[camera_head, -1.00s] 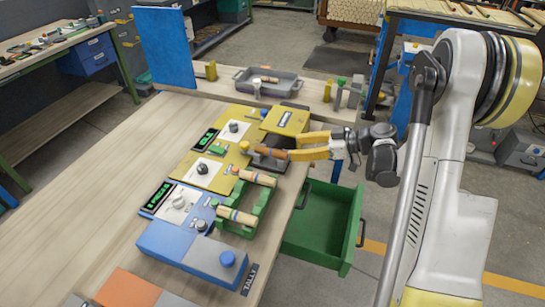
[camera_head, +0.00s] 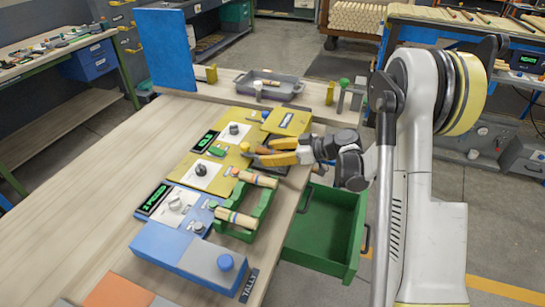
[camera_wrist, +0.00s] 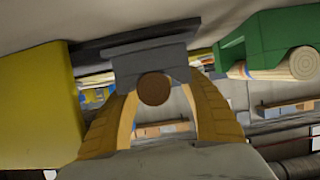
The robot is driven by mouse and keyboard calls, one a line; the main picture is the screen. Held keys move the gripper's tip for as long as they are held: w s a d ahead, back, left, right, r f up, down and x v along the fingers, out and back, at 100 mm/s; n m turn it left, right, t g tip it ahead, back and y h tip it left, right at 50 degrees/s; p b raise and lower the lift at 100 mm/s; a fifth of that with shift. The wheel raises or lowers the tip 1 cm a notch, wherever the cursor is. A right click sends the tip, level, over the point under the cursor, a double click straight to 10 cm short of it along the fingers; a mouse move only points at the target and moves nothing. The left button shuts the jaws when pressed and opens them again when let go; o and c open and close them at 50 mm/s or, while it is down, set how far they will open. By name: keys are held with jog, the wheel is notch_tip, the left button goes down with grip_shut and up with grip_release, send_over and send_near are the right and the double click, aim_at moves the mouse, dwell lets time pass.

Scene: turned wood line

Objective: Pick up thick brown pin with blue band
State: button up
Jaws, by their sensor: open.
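A thick brown pin (camera_head: 263,150) lies in a dark grey holder at the right side of the table. In the wrist view I see the round brown end of the pin (camera_wrist: 154,88) against the grey holder (camera_wrist: 150,60). No blue band shows on it from here. My gripper (camera_head: 268,152) is open, its yellow fingers on either side of the pin. In the wrist view my gripper (camera_wrist: 157,100) has one finger left and one right of the pin's end, with gaps visible. Finger contact with the pin cannot be made out.
A green rack (camera_head: 263,206) holds pale pins with coloured bands, one of them a banded pin (camera_head: 236,217). A yellow box (camera_head: 287,121) stands just behind the holder. An open green drawer (camera_head: 325,230) juts out below the table edge. A grey tray (camera_head: 285,91) sits farther back.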

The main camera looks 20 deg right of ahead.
jog(key=shift+r, duration=0.1)
grip_shut()
